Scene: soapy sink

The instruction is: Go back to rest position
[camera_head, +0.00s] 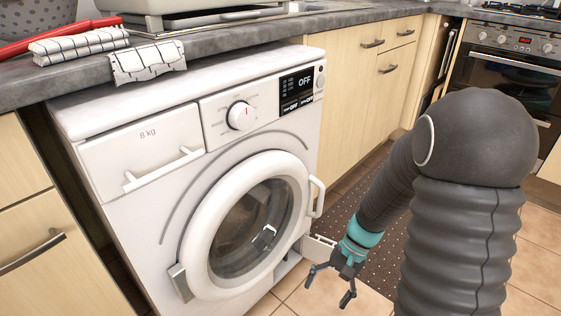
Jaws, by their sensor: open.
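My gripper (333,284) is open and empty. It hangs low, with its fingers pointing down over the floor, in front of the lower right of the washing machine (75,121). My dark arm reaches down to it from the right side of the view. The machine's round door (192,239) looks shut, and its glass (250,225) shows a dark inside with a small bright patch. I cannot tell what that patch is. A small flap (319,249) stands out at the machine's lower right, just behind my gripper.
A grey worktop (230,35) runs above the machine, with checked cloths (148,61) at its edge and a red object (30,46). Wooden cabinets (360,85) stand at the right, an oven (515,75) at the far right. A dotted mat (375,235) lies on the tiled floor.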

